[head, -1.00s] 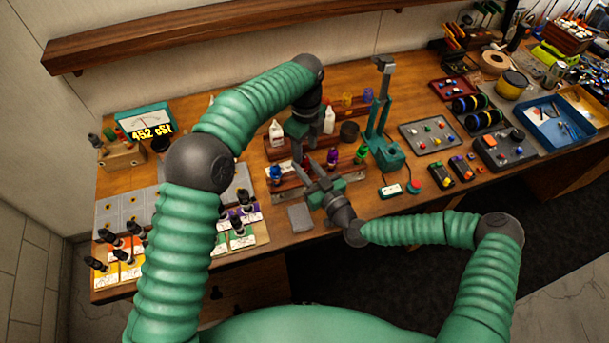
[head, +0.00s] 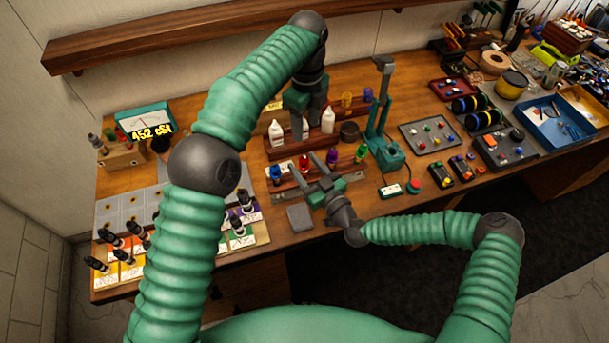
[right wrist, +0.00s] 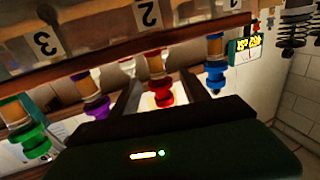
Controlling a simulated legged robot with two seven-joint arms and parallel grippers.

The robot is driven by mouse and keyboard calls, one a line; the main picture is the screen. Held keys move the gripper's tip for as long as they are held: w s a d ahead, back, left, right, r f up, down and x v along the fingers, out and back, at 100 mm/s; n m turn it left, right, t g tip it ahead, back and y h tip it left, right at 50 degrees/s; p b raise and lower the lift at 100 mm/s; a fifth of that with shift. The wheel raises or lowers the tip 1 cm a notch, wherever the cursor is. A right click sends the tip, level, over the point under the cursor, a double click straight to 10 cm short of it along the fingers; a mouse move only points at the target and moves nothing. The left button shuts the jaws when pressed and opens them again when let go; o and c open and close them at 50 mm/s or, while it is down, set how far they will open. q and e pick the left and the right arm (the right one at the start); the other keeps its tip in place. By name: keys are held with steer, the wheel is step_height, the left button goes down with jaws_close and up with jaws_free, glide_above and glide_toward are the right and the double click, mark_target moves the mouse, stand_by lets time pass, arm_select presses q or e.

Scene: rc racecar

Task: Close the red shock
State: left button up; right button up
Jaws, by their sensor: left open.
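The red shock (head: 304,163) stands in a wooden rack (head: 288,190) between the blue shock (head: 275,173) and the purple shock (head: 332,157). My right gripper (head: 306,170) is in front of it with its fingers apart. In the right wrist view the red shock (right wrist: 161,92) shows between the two fingers, with a visible gap on each side; the view is upside down. I cannot tell whether the fingertips reach it. My left gripper (head: 307,128) is open, points down and is empty, above and behind the red shock near the white bottles.
The green shock (head: 361,153) stands at the rack's right end. White bottles (head: 276,132) stand on a second rack behind. A teal press (head: 386,150) is to the right, and a grey block (head: 300,217) lies in front. A gauge (head: 146,122) reads 452 cSt.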

arm_select(q)
step_height(320, 180, down, 4)
steer(key=b, duration=0.3)
steer(key=shift+r+b, duration=0.1)
steer(key=shift+b, duration=0.3)
arm_select(e)
steer(key=v, duration=1.7)
steer(key=shift+f, duration=0.1)
arm_select(q)
steer(key=shift+s, duration=0.1)
arm_select(e)
steer(key=shift+f, duration=0.1)
